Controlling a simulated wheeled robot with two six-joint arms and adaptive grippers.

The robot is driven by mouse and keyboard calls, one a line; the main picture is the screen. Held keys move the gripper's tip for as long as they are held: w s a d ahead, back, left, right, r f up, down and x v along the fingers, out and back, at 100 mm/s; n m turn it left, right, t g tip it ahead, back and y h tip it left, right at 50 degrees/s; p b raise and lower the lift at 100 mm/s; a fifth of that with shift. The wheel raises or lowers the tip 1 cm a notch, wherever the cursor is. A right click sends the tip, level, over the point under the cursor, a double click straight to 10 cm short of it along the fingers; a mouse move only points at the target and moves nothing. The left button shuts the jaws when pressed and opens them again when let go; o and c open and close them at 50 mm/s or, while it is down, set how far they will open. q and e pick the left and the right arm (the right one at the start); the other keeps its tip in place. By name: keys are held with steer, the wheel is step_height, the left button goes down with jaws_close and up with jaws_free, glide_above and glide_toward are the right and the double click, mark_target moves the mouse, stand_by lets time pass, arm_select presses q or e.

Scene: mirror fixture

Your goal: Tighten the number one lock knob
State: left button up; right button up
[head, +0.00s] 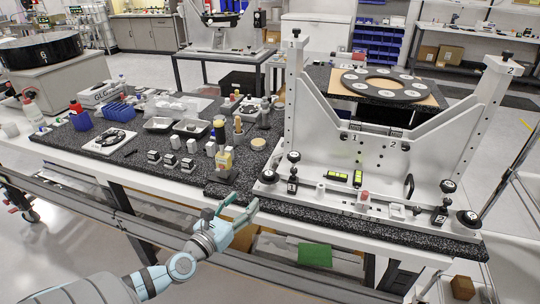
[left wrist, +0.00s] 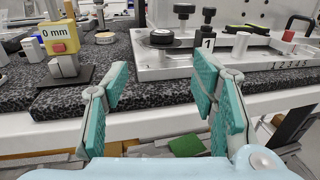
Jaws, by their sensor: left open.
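The white mirror fixture (head: 350,185) stands on the speckled black table. A black lock knob (head: 294,157) rises at its front left, above a black block labelled 1 (head: 292,187). In the left wrist view the knob (left wrist: 208,15) and its label 1 (left wrist: 208,43) show beyond the right finger. A low round black knob (head: 268,176) sits beside it, also in the left wrist view (left wrist: 162,37). My left gripper (head: 243,200) is open and empty, in front of the table edge and left of the knob, touching nothing. In the left wrist view its teal fingers (left wrist: 160,85) are spread. My right gripper is not in view.
A yellow-topped 0 mm block (left wrist: 60,45) stands left of the fixture, near the table edge (left wrist: 140,122). Other small blocks and trays (head: 190,128) fill the table's left part. A second knob (head: 448,186) stands at the fixture's right end.

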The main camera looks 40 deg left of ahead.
mark_target(269, 173)
arm_select(q)
steer(key=w, duration=0.4)
steer(key=w+a, duration=0.1)
steer(key=w, duration=0.4)
steer(key=w+b, duration=0.1)
steer(key=w, duration=0.4)
steer(key=shift+w+a+r, duration=0.1)
steer(key=shift+w+a, duration=0.05)
steer(key=shift+a, duration=0.05)
steer(key=shift+c, duration=0.3)
steer(key=c, duration=1.1)
steer(key=m+h+b, duration=0.1)
steer(key=h+b, duration=0.1)
steer(key=b, duration=0.3)
steer(key=m+h+b, duration=0.2)
steer(key=b, duration=0.3)
steer(key=m+h+b, duration=0.2)
steer(key=h+b, duration=0.1)
steer(key=b, duration=0.3)
steer(key=shift+f, duration=0.4)
steer(key=shift+r+h, duration=0.15)
steer(key=shift+h, duration=0.25)
steer(key=shift+r+g, duration=0.25)
steer(key=shift+g, duration=0.05)
